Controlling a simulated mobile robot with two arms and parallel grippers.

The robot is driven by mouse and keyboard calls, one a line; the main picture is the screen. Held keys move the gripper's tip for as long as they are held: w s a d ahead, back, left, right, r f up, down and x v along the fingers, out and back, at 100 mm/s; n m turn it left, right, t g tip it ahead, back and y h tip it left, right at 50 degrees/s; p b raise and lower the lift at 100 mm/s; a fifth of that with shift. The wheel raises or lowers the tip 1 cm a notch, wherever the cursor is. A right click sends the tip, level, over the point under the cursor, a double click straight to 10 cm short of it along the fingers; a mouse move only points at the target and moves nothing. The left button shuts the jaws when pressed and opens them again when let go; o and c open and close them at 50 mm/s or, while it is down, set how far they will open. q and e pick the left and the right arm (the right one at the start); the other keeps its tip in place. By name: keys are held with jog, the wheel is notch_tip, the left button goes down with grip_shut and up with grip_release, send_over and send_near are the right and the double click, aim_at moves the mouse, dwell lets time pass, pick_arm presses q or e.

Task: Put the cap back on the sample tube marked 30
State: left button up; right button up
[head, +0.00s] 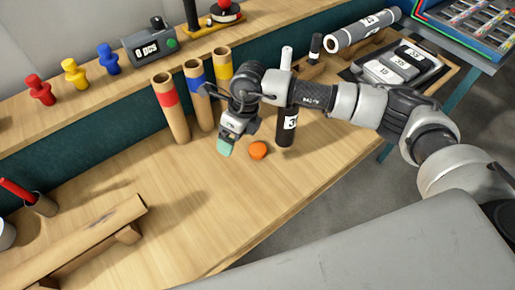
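A dark tube (285,135) stands upright on the wooden table; its white label shows a 3, and the rest of the number is hidden. My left gripper is out of view.
Cardboard tubes with red (171,108), blue (199,95) and yellow bands stand behind the gripper. A tray of labelled pieces (440,72) and a large grey roll (362,30) are at the back right. A wooden stand (90,235) is front left. The table's front middle is clear.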

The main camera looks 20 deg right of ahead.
jog(key=w+d+r+h, duration=0.1)
jog(key=w+d+h, duration=0.1)
jog(key=d, duration=0.4)
jog(key=shift+w+t+h, duration=0.2)
jog(key=shift+t+h, duration=0.1)
jog(key=shift+h, duration=0.3)
send_over(257, 149)
jog(key=shift+w+a+f+p, duration=0.15)
jog(key=shift+f+p, duration=0.1)
jog(key=shift+f, duration=1.2)
jog(key=shift+w+a+f+p, duration=0.1)
jog(key=shift+f+p, duration=0.1)
jog(key=shift+f, duration=1.2)
jog(key=shift+s+d+f+p, duration=0.1)
jog(key=shift+f+p, duration=0.2)
jog(key=shift+f, duration=0.05)
jog(key=f, duration=0.2)
jog(key=f+p, duration=0.1)
jog(key=shift+s+d+f, duration=0.15)
jog(key=shift+d+f, duration=0.05)
jog(key=shift+f, duration=0.55)
